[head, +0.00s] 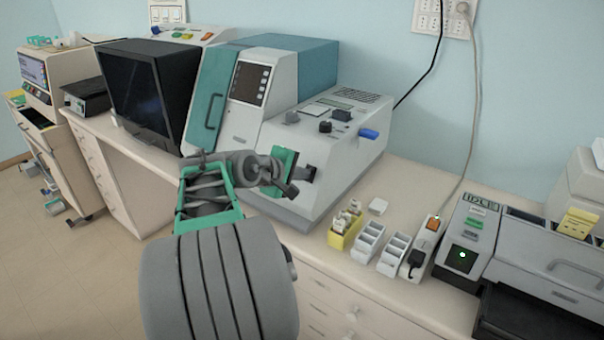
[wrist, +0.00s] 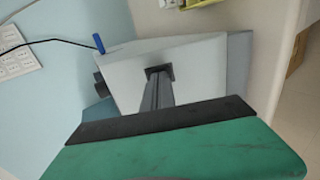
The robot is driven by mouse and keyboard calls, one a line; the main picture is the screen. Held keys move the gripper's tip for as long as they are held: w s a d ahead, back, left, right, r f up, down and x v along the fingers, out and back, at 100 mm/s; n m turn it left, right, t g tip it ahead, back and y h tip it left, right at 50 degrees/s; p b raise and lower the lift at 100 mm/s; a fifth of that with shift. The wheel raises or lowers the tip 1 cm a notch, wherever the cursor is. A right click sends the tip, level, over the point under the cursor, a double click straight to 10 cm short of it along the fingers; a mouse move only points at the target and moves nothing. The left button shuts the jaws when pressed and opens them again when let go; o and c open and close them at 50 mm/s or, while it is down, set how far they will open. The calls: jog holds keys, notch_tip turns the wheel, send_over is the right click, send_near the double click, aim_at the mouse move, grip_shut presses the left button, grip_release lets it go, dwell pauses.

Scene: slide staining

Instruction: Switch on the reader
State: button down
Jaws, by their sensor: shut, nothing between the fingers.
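The reader seems to be the pale grey bench instrument (head: 345,150) with dark knobs on its sloped top and a blue lever (head: 368,134); no label is legible. In the wrist view its pale panel (wrist: 205,65) fills the middle, with the blue lever (wrist: 98,43) at the upper left. My gripper (head: 309,174) is at the instrument's front face, its fingers together and empty. In the wrist view the fingertips (wrist: 160,74) point at the panel, by a small dark square patch. I cannot tell whether they touch it. Any switch there is largely hidden behind the fingers.
A teal-and-white machine (head: 275,75) and a black monitor (head: 145,95) stand to the left. On the right are a yellow rack (head: 345,226), white racks (head: 368,242), a power strip (head: 422,248) and a device with a green light (head: 467,240). Drawers lie below the counter.

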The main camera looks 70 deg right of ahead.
jog(key=r+p+v, duration=0.1)
jog(key=v, duration=1.3)
jog(key=shift+d+p, duration=0.2)
jog(key=shift+p, duration=0.1)
jog(key=shift+s, duration=0.15)
jog(key=shift+y, duration=0.3)
jog(key=x, duration=0.4)
jog(key=f+x, duration=0.1)
jog(key=x, duration=0.4)
jog(key=b+x, duration=0.1)
jog(key=x, duration=0.4)
jog(key=shift+w+a+f, duration=0.25)
